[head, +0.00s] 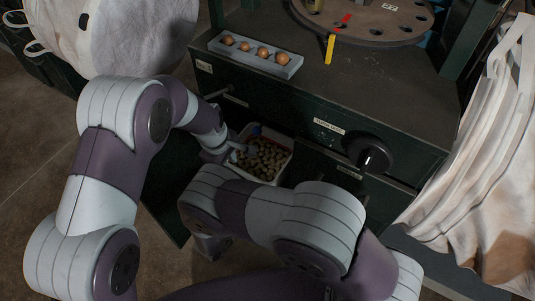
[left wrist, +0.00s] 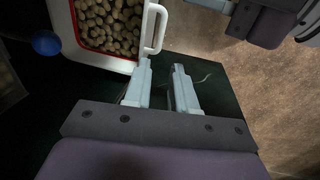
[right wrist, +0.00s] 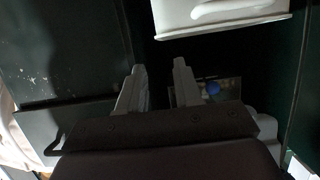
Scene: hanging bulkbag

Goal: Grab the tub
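The tub (head: 291,158) is white, full of small brown round pieces, and sits in an open drawer in the head view. In the left wrist view the tub (left wrist: 98,57) is at top left, with a white loop handle (left wrist: 155,30) on its side. My left gripper (left wrist: 162,76) is open and empty, its fingertips just short of that handle. In the right wrist view a white side of the tub (right wrist: 225,18) is at the top. My right gripper (right wrist: 159,69) is open and empty, apart from it. In the head view my right arm hides its gripper.
The dark green cabinet (head: 310,118) stands around the drawer. A tray of round brown items (head: 256,55) and a round holed plate (head: 365,22) are on its top. A black knob (head: 371,155) juts from its front. White bulk bags hang at left (head: 135,35) and right (head: 480,140).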

